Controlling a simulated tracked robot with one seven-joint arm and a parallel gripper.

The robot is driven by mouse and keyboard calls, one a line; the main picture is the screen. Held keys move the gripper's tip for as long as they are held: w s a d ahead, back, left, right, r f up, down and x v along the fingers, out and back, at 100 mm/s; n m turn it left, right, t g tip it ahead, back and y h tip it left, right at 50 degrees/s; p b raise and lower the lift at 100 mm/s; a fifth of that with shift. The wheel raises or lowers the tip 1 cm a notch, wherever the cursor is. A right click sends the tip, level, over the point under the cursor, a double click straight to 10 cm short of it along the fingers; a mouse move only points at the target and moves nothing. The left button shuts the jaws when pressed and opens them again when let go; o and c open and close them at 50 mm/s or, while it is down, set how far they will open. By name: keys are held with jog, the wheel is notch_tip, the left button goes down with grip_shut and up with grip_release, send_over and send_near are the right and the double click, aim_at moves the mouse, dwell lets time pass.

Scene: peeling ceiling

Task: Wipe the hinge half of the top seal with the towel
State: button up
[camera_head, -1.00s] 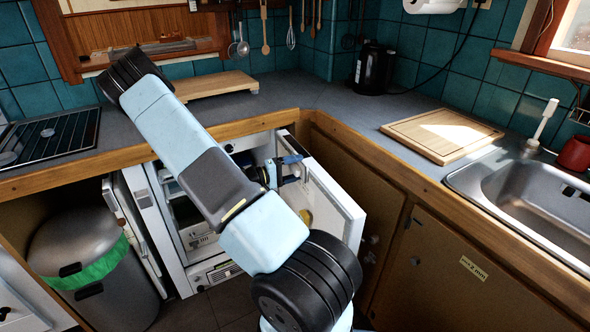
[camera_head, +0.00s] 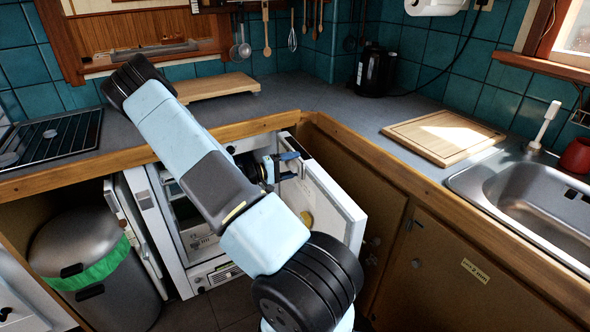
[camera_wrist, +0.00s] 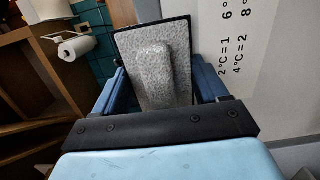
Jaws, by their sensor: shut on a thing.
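The small white fridge (camera_head: 205,272) stands under the counter with its white door (camera_head: 345,222) swung open to the right. The top seal cannot be made out clearly. My gripper (camera_head: 287,160) is small in the head view, at the upper left part of the open door; contact cannot be told. My forearm hides part of the fridge opening.
The wooden counter edge (camera_head: 230,134) runs just above the fridge and door. A grey bin (camera_head: 85,250) with a green liner stands at the left. Brown cupboards (camera_head: 465,270) and a sink (camera_head: 530,205) are at the right. A paper roll (camera_wrist: 75,48) hangs behind.

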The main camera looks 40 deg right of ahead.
aim_at(285, 147)
jog(key=shift+w+d, duration=0.15)
jog(key=shift+w, duration=0.05)
jog(key=shift+w+d, duration=0.3)
jog(key=shift+w, duration=0.65)
jog(key=shift+w+d, duration=0.3)
jog(key=shift+w, duration=0.65)
jog(key=shift+w+d, duration=0.2)
jog(key=shift+w, duration=0.45)
jog(key=shift+w+d, duration=0.25)
jog(key=shift+w, duration=0.35)
jog(key=shift+w+d, duration=0.2)
jog(key=shift+w, duration=0.45)
jog(key=shift+w+d, duration=0.2)
jog(key=shift+w, duration=0.45)
jog(key=shift+w+d, duration=0.25)
jog(key=shift+w, duration=0.35)
jog(key=shift+w+d, duration=0.2)
jog(key=shift+w, duration=0.45)
jog(key=shift+w, duration=0.1)
